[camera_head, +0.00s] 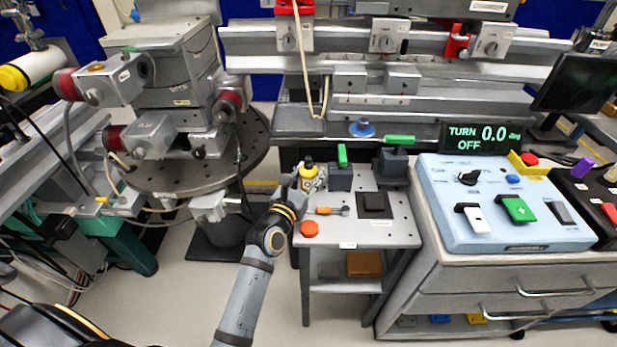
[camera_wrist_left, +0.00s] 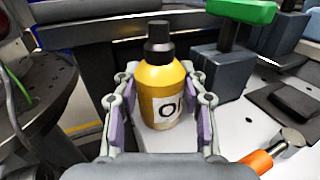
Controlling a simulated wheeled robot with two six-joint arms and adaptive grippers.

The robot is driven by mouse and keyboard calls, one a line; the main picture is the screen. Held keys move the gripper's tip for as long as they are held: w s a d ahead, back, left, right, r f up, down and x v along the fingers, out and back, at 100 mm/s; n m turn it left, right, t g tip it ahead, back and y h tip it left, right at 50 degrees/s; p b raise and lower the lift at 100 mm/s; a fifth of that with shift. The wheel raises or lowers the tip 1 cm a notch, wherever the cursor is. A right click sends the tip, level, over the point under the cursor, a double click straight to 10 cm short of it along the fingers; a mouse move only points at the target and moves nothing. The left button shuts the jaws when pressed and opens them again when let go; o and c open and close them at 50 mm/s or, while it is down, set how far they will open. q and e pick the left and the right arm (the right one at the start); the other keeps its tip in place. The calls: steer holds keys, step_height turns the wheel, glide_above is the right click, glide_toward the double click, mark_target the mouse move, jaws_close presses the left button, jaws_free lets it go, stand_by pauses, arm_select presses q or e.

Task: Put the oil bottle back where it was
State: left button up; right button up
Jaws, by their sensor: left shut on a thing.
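The oil bottle (camera_head: 308,172) is yellow with a black cap and a white label. It stands upright at the back left corner of the small grey table (camera_head: 345,234). My left gripper (camera_head: 303,182) is shut on it; in the left wrist view the bottle (camera_wrist_left: 161,85) sits between both finger pads (camera_wrist_left: 161,112). The bottle's base is partly hidden, and I cannot tell whether it touches the tabletop. My right gripper is not in view.
A grey block with a green handle (camera_head: 341,168) stands close right of the bottle. A blue control panel (camera_head: 500,205) is to the right.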

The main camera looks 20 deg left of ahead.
arm_select(q)
steer(key=o, duration=1)
steer(key=s, duration=0.5)
steer(key=s+a, duration=0.1)
steer(key=s, duration=0.2)
steer(key=shift+s, duration=0.1)
steer(key=s, duration=0.3)
steer(key=shift+s+a+r+b, duration=0.1)
steer(key=shift+s+a+b, duration=0.1)
steer(key=shift+s+b, duration=0.15)
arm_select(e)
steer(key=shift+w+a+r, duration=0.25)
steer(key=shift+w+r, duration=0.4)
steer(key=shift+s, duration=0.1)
